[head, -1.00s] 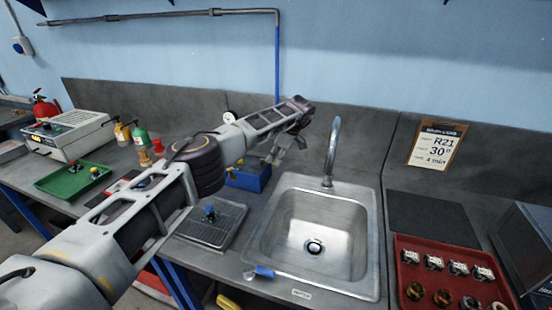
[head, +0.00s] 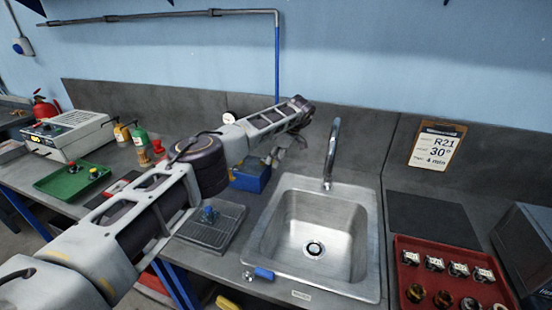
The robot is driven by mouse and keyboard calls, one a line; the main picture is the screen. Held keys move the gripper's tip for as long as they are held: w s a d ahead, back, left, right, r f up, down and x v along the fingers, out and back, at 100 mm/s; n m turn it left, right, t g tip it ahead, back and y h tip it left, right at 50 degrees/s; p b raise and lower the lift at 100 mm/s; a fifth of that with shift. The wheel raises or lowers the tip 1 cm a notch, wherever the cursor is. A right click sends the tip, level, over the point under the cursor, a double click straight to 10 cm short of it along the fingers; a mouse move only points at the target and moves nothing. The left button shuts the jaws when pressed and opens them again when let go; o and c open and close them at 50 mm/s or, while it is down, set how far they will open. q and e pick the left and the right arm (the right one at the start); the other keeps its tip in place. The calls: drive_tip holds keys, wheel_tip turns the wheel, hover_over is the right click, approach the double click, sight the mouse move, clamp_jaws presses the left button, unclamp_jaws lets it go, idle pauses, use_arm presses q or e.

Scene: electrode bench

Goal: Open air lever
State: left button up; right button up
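A blue air pipe (head: 277,70) comes down the wall from a grey overhead pipe and passes behind my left arm. A small red piece (head: 275,153) shows beside my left gripper, possibly the air lever; its position is too small to read. My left gripper (head: 276,160) points down below the wrist, behind the sink's left back corner and close to the red piece. The fingers are small and partly hidden, so I cannot tell whether they touch it. A round white gauge (head: 228,118) shows just above my forearm. My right gripper is out of view.
The steel sink (head: 365,255) with its tap (head: 331,150) is right of the gripper. A blue box (head: 250,178) stands below the gripper. A red tray (head: 402,246) is at right.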

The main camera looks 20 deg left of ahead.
use_arm(q)
drive_tip(key=shift+r, duration=0.1)
drive_tip(key=v, duration=1.1)
drive_tip(key=shift+d+r, duration=0.25)
drive_tip(key=shift+r, duration=0.1)
idle(0.5)
